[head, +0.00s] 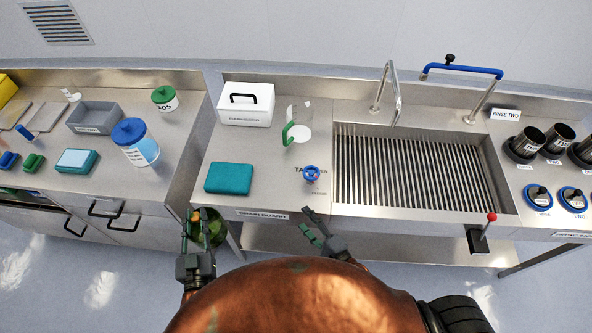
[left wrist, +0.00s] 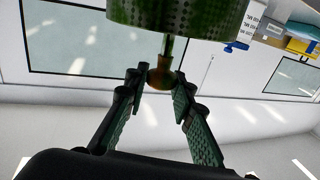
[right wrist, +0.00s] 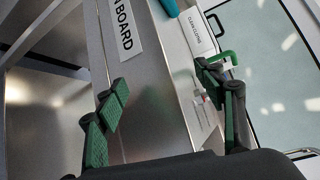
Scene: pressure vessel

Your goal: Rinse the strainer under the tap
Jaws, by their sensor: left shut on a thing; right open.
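The strainer is a green perforated cylinder (left wrist: 180,18) with a thin stem and a brass-coloured knob. My left gripper (left wrist: 160,88) is shut on it at the knob end. In the head view the strainer (head: 212,226) shows green in my left gripper (head: 204,222), in front of the drain board's front edge. A silver gooseneck tap (head: 397,92) stands behind the ribbed sink (head: 405,175). A second pipe with a blue sleeve (head: 462,70) stands right of it, by the RINSE TWO label. My right gripper (head: 316,228) is open and empty before the drain board.
A teal cloth (head: 229,178), a white box (head: 246,104), a green-handled clear jug (head: 297,127) and a small blue-topped item (head: 311,174) stand on the drain board. A red-knobbed lever (head: 490,217) sticks up at the sink's front. Black cups (head: 527,143) stand at right.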

